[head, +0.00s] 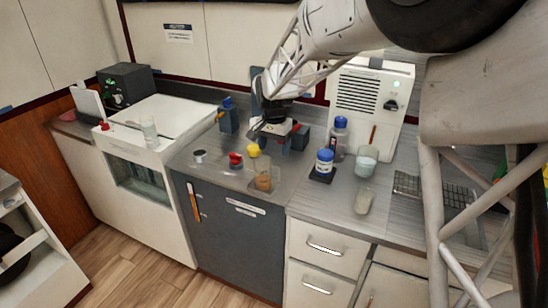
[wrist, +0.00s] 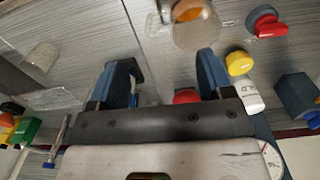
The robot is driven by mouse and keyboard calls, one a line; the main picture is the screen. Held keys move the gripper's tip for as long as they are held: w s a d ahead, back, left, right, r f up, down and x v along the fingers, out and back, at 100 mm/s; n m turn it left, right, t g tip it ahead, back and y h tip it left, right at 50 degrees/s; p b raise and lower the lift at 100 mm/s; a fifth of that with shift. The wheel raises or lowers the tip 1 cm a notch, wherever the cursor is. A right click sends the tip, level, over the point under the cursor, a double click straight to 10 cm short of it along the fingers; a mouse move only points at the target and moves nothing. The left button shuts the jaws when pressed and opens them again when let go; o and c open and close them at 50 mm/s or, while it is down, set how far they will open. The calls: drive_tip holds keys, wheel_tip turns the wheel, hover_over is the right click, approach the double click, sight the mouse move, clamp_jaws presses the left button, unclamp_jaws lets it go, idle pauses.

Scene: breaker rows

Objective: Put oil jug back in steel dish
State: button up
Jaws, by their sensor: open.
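A clear jug with amber content, which looks like the oil jug (head: 263,180), stands near the counter's front edge. In the wrist view the jug (wrist: 197,32) is just beyond my fingertips. A pale, shiny square outline, possibly the steel dish (head: 279,187), surrounds the jug's base; I cannot tell whether the jug sits inside it. My gripper (head: 285,143) is above the counter, behind and slightly right of the jug. In the wrist view my gripper (wrist: 170,62) has its two blue fingers spread with nothing between the tips.
A yellow-topped bottle (wrist: 240,65) and a red-topped item (wrist: 267,22) are close to my right finger. A small metallic can (head: 200,156) stands left.

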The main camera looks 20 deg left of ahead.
drive_tip(key=shift+r, duration=1.3)
drive_tip(key=s+d+r, duration=0.3)
drive_tip(key=d, duration=0.7)
drive_tip(key=s+d+r+t, duration=0.1)
drive_tip(key=s+d+r, duration=0.3)
drive_tip(key=d, duration=0.7)
drive_tip(key=s+d+r, duration=0.3)
drive_tip(key=d, duration=0.7)
drive_tip(key=s+d+f, duration=0.1)
drive_tip(key=s+d, duration=0.9)
drive_tip(key=s, duration=0.2)
drive_tip(key=s+d+f+t, duration=0.1)
drive_tip(key=s+d+f, duration=0.1)
drive_tip(key=s+d, duration=0.8)
drive_tip(key=s, duration=0.2)
drive_tip(key=shift+s+d+f+t, duration=0.3)
drive_tip(key=shift+s, duration=0.1)
